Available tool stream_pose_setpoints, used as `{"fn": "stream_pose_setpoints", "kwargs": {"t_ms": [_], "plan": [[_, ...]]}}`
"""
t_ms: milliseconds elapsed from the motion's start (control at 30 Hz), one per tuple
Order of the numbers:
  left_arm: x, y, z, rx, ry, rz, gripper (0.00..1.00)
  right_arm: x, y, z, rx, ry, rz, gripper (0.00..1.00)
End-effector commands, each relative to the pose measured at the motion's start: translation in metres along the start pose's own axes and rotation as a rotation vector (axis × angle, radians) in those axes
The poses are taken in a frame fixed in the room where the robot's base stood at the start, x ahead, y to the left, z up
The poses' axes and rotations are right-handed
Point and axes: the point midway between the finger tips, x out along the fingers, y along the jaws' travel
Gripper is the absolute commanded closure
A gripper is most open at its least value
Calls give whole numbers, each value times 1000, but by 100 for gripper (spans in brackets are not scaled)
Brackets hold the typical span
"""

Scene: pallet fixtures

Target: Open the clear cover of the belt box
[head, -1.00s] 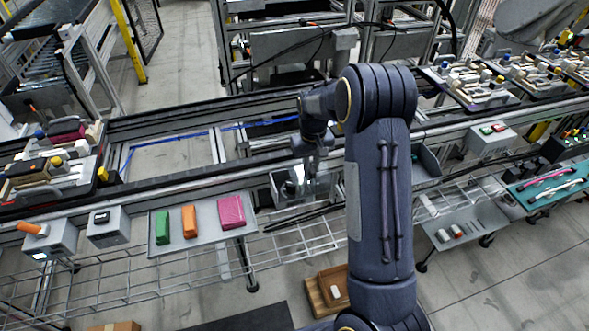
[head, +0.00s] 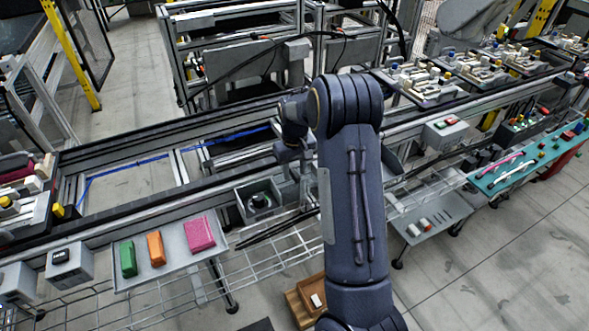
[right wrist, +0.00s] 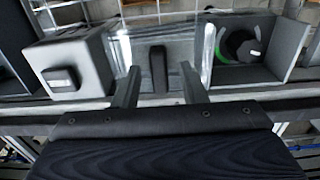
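The belt box (head: 241,206) is a grey open-topped box on the rail's near side, with a dark knob (head: 258,200) visible inside. The right wrist view shows the box (right wrist: 284,60) at right, its black knob (right wrist: 243,46) ringed partly in green. A clear panel, apparently the cover (right wrist: 191,38), lies beside the box in that view, with a black handle (right wrist: 157,68). My right gripper (right wrist: 159,82) is open, its fingers on either side of the handle with gaps visible. In the head view my right gripper (head: 304,186) is right of the box, partly hidden. My left gripper is out of view.
A grey box with a black switch (right wrist: 62,80) stands close left in the right wrist view. A tray (head: 180,262) with green, orange and pink blocks is left of the belt box. The wire shelf (head: 262,263) lies below.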

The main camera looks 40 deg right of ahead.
Motion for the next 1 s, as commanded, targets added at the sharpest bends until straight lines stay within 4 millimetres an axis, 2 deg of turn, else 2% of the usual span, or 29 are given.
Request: {"fn": "stream_pose_setpoints", "kwargs": {"t_ms": [167,500,600,733,1000], "plan": [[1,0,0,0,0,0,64,-6,0,0,0,1,0,62],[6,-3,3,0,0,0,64,-60,0,-1,0,4,0,62],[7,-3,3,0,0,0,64,-71,0,0,0,2,0,62],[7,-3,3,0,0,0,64,-78,0,0,0,1,0,62],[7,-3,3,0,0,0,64,-78,0,0,0,0,0,62]]}}
